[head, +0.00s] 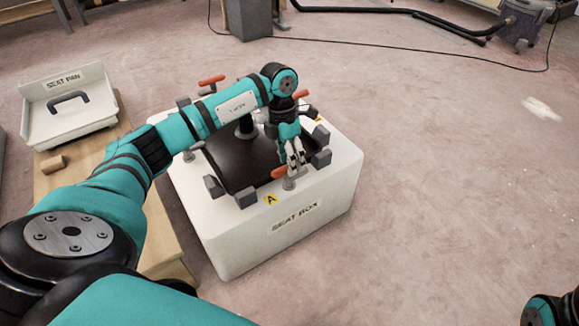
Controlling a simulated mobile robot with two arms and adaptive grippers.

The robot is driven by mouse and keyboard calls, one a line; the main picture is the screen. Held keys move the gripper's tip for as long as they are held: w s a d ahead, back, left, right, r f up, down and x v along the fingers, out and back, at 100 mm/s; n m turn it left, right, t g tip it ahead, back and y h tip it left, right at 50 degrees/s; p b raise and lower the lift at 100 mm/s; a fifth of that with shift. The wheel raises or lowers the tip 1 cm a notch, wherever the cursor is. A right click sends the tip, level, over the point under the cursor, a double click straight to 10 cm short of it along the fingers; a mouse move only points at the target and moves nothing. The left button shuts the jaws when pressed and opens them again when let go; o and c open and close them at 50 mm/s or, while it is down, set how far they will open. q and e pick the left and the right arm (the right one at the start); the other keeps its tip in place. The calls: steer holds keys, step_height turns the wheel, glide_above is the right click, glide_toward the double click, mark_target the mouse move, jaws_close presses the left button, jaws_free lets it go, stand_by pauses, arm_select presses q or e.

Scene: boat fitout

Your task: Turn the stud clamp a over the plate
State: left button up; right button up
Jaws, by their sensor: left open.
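The white seat box (240,238) stands on the floor with a dark plate (232,172) on its top. Stud clamp a (279,172), with an orange handle and grey post, is at the near edge of the plate, just behind the yellow A label (271,199). Its handle points left along this edge; I cannot tell how far it overlaps the plate. My left gripper (297,162) is open, pointing down at the clamp, with its fingertips just right of the handle; contact is unclear. My right gripper is out of view.
Other orange-handled clamps stand at the far left (212,80) and far right (301,94) of the box top. Grey blocks (321,158) surround the plate. A seat pan (70,115) lies on a wooden bench (90,152) at left.

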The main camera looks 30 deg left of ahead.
arm_select(q)
steer(key=shift+d+f, duration=0.1)
steer(key=shift+f, duration=0.3)
steer(key=shift+c, duration=0.2)
jaws_close()
